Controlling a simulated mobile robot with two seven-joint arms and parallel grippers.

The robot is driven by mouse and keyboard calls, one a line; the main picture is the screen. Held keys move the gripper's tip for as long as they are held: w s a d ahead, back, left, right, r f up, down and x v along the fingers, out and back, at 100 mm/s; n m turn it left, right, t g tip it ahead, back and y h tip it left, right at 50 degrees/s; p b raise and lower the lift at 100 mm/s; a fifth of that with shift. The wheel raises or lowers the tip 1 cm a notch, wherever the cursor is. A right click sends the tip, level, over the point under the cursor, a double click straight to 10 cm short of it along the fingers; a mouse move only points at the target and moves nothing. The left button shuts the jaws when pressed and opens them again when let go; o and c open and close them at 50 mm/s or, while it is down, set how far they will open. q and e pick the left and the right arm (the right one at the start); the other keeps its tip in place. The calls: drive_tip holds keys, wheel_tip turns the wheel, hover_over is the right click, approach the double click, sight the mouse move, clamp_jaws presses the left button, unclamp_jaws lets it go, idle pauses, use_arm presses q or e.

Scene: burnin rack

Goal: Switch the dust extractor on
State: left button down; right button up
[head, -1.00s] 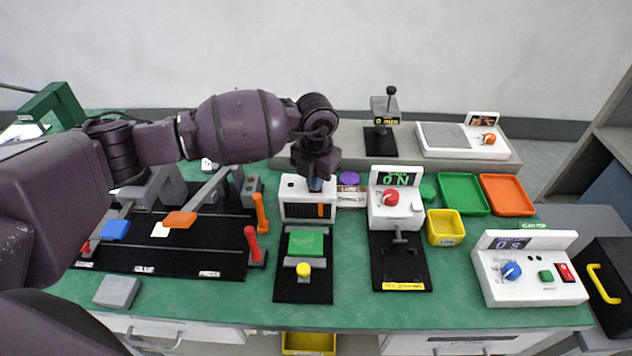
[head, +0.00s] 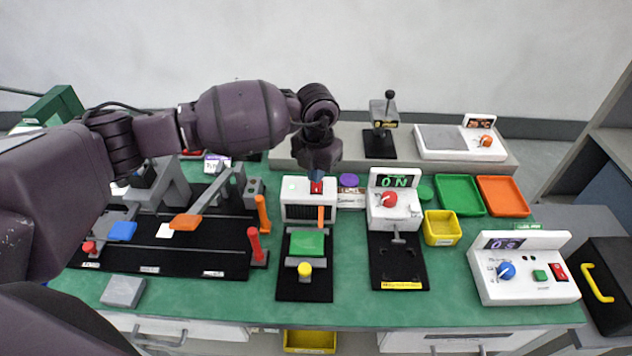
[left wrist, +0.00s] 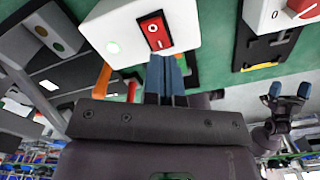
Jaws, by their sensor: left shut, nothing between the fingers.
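The dust extractor appears to be the white box with a dark slotted front (head: 298,212), on the green bench near the middle. Its red rocker switch (head: 317,187) shows just below my left gripper (head: 316,177). In the left wrist view the red rocker (left wrist: 155,33) has white marks, and a lamp (left wrist: 113,47) beside it glows pale green. My left gripper's blue fingers (left wrist: 165,62) are shut and empty, with their tips close to the rocker's lower edge; I cannot tell whether they touch. My right gripper (left wrist: 288,90) shows at the right of the left wrist view, fingers apart and empty.
A white unit with a red knob and "ON" display (head: 389,207) stands right of the extractor. A fixture with a green block (head: 307,243) lies in front. An orange-handled fixture (head: 186,222) is left. Green bench (head: 450,300) is clear at front right.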

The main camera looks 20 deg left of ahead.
sight(316, 189)
use_arm(q)
wheel_tip(316, 189, up, 2)
drive_tip(key=shift+r+p, duration=0.1)
drive_tip(key=shift+p, duration=0.4)
drive_tip(key=shift+r+p, duration=0.45)
drive_tip(key=shift+r, duration=0.3)
use_arm(e)
drive_tip(key=shift+r, duration=1.2)
